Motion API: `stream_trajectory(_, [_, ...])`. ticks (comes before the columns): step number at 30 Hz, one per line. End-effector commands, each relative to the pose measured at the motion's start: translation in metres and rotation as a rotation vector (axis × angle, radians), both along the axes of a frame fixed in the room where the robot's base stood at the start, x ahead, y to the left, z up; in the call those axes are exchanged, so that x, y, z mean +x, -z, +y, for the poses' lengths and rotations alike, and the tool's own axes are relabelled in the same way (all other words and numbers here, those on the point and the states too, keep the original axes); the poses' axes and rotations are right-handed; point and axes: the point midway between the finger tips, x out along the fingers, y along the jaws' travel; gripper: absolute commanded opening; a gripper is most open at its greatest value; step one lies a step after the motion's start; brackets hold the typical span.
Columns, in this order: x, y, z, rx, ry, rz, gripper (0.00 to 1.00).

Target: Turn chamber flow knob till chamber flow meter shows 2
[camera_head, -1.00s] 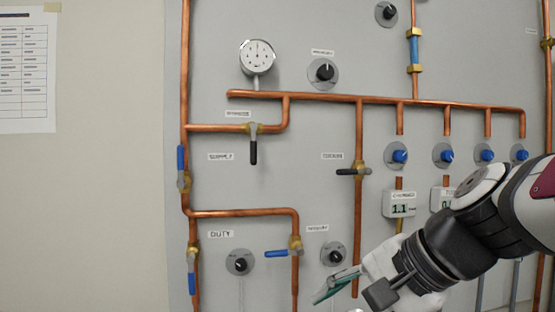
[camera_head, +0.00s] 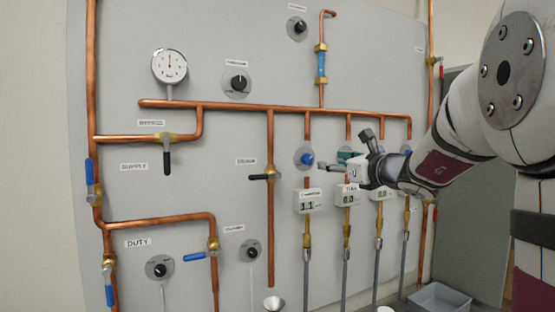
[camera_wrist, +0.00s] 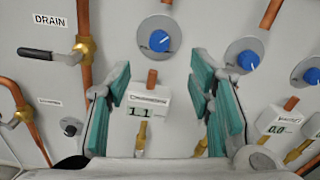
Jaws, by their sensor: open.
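The blue chamber flow knob (camera_head: 307,158) is on a grey round plate on the panel, above the white chamber flow meter (camera_head: 309,204). In the wrist view the knob (camera_wrist: 159,40) is ahead of my fingers, with a white mark on its face. The meter (camera_wrist: 149,109) reads 1.1 and shows between the fingers. My gripper (camera_head: 345,152) is just right of the knob in the head view, open and empty. Its green-padded fingers (camera_wrist: 160,78) are spread wide in the wrist view. I see no contact with the knob.
A second blue knob (camera_wrist: 242,57) is close right of my right finger, above another meter (camera_head: 348,197). Copper pipes (camera_head: 270,225) and a black-handled drain valve (camera_head: 265,177) stand out at the left. A grey bin (camera_head: 440,300) is at the lower right.

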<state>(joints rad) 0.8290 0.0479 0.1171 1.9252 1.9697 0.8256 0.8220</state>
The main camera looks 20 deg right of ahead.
Motion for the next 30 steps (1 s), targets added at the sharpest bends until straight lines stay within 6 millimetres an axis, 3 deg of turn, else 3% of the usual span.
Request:
stream_trajectory(9, [0.064, 0.000, 0.003, -0.001, -0.003, 0.001, 0.48])
stream_trajectory(15, [0.094, 0.000, 0.004, -0.003, -0.003, 0.001, 0.48])
stream_trajectory(21, [0.108, 0.000, 0.005, -0.003, -0.003, 0.001, 0.48])
stream_trajectory(30, [0.110, 0.000, 0.005, -0.004, -0.002, 0.001, 0.48])
